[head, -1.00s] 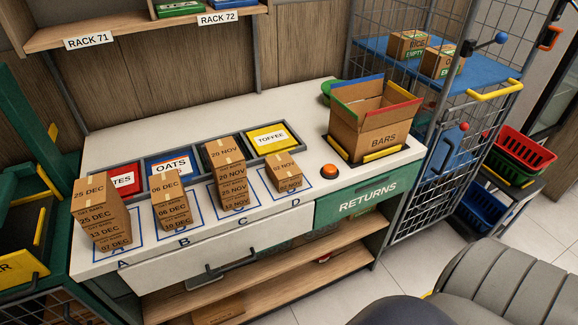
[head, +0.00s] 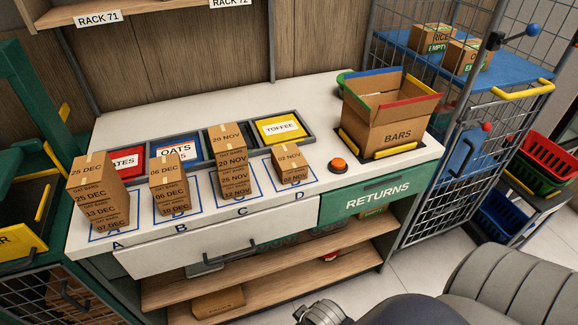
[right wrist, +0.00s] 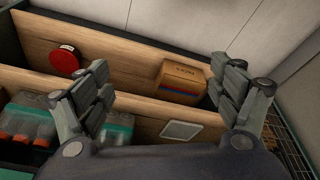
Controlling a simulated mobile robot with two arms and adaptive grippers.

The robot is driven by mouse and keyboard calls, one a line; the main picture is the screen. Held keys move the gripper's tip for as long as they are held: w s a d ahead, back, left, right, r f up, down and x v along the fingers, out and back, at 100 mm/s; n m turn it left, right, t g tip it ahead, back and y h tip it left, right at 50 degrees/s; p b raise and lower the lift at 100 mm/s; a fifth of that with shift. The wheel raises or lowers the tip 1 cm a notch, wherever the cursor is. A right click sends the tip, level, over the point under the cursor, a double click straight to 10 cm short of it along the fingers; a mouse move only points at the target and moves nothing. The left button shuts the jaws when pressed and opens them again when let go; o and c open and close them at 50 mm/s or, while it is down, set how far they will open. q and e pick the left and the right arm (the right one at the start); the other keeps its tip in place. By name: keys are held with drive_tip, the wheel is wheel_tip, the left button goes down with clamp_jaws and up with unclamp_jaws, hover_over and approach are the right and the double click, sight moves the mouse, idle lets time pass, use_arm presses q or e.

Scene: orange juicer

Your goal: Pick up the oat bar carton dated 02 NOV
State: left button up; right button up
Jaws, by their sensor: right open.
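My right gripper (right wrist: 163,66) is open and empty in the right wrist view, over lower shelves, with no 02 NOV carton in that view. A grey part of my arm shows at the bottom of the head view. My left gripper is not in view.
Labelled bins, including OATS (head: 176,152) and TOFFEE (head: 280,128), line the back. An open BARS box (head: 396,135) and an orange button (head: 339,164) are right of D. A green RETURNS panel (head: 378,197) fronts the bench. A wire cage cart (head: 456,150) stands right.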

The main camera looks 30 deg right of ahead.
drive_tip(key=w+r+t, duration=0.2)
drive_tip(key=w+r, duration=0.2)
drive_tip(key=r, duration=0.2)
drive_tip(key=m+t+h+b, duration=0.2)
drive_tip(key=m+t+h, duration=0.3)
drive_tip(key=t, duration=0.7)
approach(289, 155)
drive_tip(key=x, duration=0.2)
drive_tip(key=p+x, duration=0.1)
drive_tip(key=shift+w+f, duration=0.25)
drive_tip(key=shift+w, duration=0.15)
drive_tip(key=shift+w+d, duration=0.15)
drive_tip(key=shift+w, duration=0.15)
drive_tip(key=shift+w+d+r+p, duration=0.15)
drive_tip(key=shift+w+p, duration=0.3)
drive_tip(key=shift+w, duration=0.15)
drive_tip(key=x, duration=0.3)
drive_tip(key=shift+w+d+r+p, duration=0.1)
drive_tip(key=shift+w+p, duration=0.15)
drive_tip(key=shift+p, duration=0.15)
drive_tip(key=shift+w, duration=0.4)
